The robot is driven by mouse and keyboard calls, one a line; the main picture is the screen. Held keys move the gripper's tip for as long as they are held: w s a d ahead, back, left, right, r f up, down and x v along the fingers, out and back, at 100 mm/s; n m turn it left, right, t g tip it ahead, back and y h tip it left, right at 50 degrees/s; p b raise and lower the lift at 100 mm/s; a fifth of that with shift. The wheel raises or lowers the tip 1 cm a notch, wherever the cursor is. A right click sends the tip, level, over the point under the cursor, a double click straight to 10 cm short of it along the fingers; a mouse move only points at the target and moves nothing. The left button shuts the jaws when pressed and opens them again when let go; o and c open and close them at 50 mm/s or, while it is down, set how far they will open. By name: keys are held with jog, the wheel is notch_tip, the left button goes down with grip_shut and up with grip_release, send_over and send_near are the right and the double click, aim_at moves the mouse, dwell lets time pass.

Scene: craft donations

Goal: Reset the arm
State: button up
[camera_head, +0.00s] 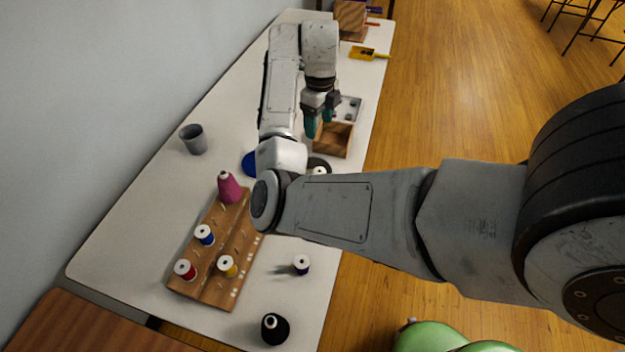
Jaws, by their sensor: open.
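My arm reaches in from the right edge and bends over the white table (125,235). My gripper (320,116) hangs above the far half of the table with its teal-tipped fingers pointing down. It is open, and I see nothing held between the fingers. A wooden box (336,139) is just below and to the right of it in the picture. A grey metal tray (350,108) lies beside the box, partly hidden by the gripper.
A wooden rack (207,278) holds several spools and a magenta cone (229,187). A loose spool (301,264) and a black cone (274,328) stand near it. A grey cup (193,139) stands by the wall. A yellow scoop (367,53) lies farther back.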

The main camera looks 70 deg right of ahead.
jog(key=shift+f, duration=0.1)
dwell(0.3)
jog(key=s+a+f+m, duration=0.4)
jog(key=a+m, duration=0.6)
jog(key=m, duration=0.1)
jog(key=s+a+f+m, duration=0.4)
jog(key=a+f+m, duration=0.1)
jog(key=a+m, duration=0.6)
jog(key=s+a+f+m+t, duration=0.1)
jog(key=s+a+f+m, duration=0.3)
jog(key=a+m, duration=0.7)
jog(key=shift+f+m, duration=0.25)
jog(key=shift+m, duration=0.15)
